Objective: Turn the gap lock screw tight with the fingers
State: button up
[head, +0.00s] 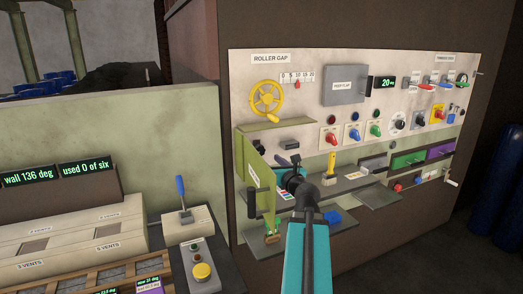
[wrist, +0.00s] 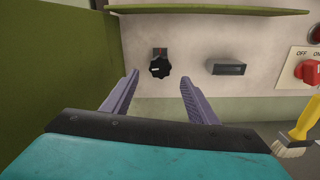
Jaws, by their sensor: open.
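A small black knob (wrist: 159,67) with a white pointer line is on the pale panel in the wrist view, below a small dark and red mark. It is the likely gap lock screw, but no label on it is readable. My gripper (wrist: 158,76) is open, its purple fingers apart on either side of the knob's line of sight. The fingers hold nothing, and I cannot tell how far the knob lies beyond the tips.
The green door (head: 257,181) stands open close on the left. A green ledge (wrist: 210,11) runs above the knob. The yellow handwheel (head: 266,98) is higher up.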

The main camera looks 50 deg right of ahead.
aim_at(260, 152)
jog(key=shift+p+x, duration=0.8)
jog(key=shift+p, duration=1.7)
jog(key=shift+x, duration=2.75)
jog(key=c, duration=1.1)
jog(key=shift+o, duration=0.2)
